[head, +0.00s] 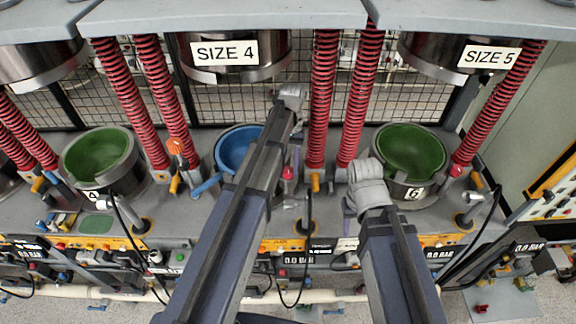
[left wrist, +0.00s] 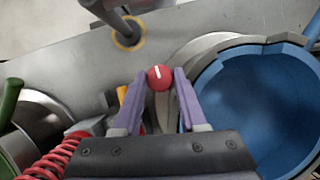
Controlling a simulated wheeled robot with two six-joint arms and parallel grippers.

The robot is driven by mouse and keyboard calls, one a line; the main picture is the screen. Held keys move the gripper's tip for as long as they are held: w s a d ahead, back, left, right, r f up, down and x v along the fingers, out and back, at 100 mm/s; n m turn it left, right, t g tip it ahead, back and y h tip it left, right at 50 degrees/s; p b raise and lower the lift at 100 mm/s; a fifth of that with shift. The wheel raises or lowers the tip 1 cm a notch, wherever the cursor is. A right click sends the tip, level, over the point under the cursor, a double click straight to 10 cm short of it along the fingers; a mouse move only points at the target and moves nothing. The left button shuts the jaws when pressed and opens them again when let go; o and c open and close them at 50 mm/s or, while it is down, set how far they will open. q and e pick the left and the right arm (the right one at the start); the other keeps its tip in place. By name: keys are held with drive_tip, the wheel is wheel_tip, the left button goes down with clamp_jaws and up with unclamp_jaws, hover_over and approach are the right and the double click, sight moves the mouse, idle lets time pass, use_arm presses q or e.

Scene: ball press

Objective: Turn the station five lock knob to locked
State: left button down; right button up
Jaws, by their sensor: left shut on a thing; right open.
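The red lock knob (left wrist: 160,77), with a white pointer line, is between the purple fingers of my left gripper (left wrist: 159,83), which is shut on it. The line runs nearly up the left wrist picture, tilted slightly left. The knob also shows in the head view (head: 288,173), just right of the blue bowl (left wrist: 262,110). The blue bowl (head: 232,146) stands between bowls labelled 4 and apparently 6; its own label is hidden behind my left arm. My right gripper (head: 348,208) is open, left of and below the right green bowl, mostly hidden by its wrist.
Green bowls (head: 100,156) and (head: 410,150) flank the blue one. Red springs (head: 323,100) and metal press heads (head: 235,72) stand over the bench. Black cables (head: 308,240) hang in front. A post with a yellow ring (left wrist: 128,38) stands near the knob.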

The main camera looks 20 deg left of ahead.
use_arm(q)
drive_tip(key=shift+m, duration=0.5)
drive_tip(key=shift+c, duration=2.3)
unclamp_jaws()
